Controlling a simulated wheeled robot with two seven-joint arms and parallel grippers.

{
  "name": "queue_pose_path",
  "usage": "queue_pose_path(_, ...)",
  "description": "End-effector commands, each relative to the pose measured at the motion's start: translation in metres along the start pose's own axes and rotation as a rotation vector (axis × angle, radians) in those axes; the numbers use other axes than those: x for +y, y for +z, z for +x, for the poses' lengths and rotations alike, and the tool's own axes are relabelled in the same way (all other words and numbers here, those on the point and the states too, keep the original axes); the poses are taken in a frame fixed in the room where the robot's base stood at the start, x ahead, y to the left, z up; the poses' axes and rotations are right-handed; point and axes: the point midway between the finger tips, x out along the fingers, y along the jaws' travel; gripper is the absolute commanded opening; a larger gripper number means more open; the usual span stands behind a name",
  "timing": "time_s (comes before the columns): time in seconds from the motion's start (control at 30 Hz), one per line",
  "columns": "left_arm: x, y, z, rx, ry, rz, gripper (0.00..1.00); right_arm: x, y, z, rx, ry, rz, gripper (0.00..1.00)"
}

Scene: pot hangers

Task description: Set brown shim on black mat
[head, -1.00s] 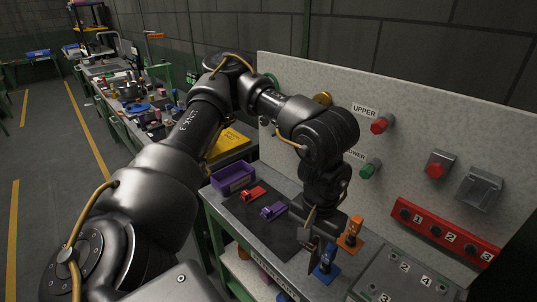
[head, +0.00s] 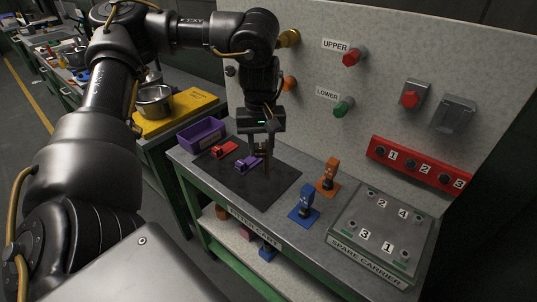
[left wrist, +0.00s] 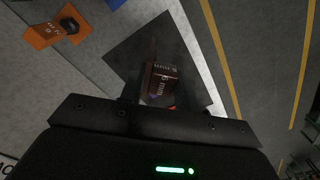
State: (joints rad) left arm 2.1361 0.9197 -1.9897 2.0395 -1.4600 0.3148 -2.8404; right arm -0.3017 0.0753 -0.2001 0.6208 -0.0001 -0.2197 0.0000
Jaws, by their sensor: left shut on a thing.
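The black mat (head: 272,192) lies on the bench top, and part of it shows in the left wrist view (left wrist: 128,50). My left gripper (head: 262,164) points down over the mat and is shut on the brown shim (left wrist: 160,83). The shim sits between the fingers in the left wrist view and is mostly hidden by them in the head view. I cannot tell whether its lower end touches the mat. My right gripper is not in view.
On the mat's left part are a red clamp (head: 223,149) and a purple clamp (head: 247,164), close to my gripper. A purple bin (head: 203,136) stands behind. Blue (head: 304,204) and orange (head: 328,177) pieces stand to the right. The mat's front right is clear.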

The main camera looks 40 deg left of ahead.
Motion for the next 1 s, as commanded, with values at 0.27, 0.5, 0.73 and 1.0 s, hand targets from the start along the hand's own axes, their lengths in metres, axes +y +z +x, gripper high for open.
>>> queue_pose_path(0.27, 0.023, -0.040, 0.045, 0.000, -0.003, -0.001, 0.00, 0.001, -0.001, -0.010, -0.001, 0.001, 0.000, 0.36)
queue_pose_path(0.5, 0.029, -0.050, 0.059, 0.000, 0.001, 0.001, 0.00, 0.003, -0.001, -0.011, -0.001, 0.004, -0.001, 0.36)
queue_pose_path(0.73, 0.032, -0.055, 0.069, 0.000, -0.002, 0.001, 0.00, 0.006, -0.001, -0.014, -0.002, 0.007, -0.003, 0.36)
queue_pose_path(1.0, 0.032, -0.054, 0.096, 0.000, 0.001, 0.002, 0.00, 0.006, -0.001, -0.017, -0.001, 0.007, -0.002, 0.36)
